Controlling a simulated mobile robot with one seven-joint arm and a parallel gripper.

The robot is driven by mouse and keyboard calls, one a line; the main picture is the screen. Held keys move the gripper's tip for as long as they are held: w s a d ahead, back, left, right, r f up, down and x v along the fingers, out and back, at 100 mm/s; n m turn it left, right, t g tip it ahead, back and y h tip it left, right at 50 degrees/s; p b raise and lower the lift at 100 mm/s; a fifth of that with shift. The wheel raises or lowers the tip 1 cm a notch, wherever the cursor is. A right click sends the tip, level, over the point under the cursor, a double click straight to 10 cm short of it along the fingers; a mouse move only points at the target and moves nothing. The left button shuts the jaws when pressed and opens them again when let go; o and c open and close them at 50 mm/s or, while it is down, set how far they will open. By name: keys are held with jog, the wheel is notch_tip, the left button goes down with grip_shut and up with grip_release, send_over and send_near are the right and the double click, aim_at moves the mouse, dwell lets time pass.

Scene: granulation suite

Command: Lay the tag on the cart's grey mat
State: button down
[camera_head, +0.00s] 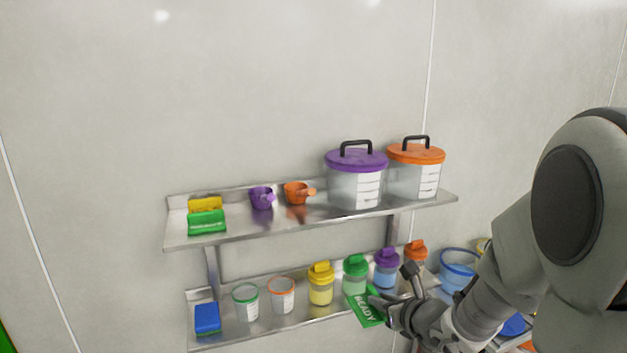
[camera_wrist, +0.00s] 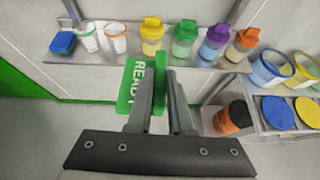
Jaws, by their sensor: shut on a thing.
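The tag (camera_head: 364,310) is a flat green piece with white READY lettering. My gripper (camera_head: 376,301) is shut on it, just in front of the lower shelf. In the wrist view the tag (camera_wrist: 137,84) sticks out to the left of the fingers of my gripper (camera_wrist: 160,76), and part of it is hidden behind them. I cannot make out the cart's grey mat in either view.
A two-level wall shelf (camera_head: 262,229) holds lidded canisters, scoops, cups and several coloured bottles. In the wrist view, a metal surface at right (camera_wrist: 262,113) carries buckets and round lids. A dark orange-labelled jar (camera_wrist: 233,119) stands beside it. Green-edged floor shows at left.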

jog(key=shift+f, duration=0.1)
dwell(0.3)
notch_tip(320, 180, down, 7)
jog(key=s, duration=0.2)
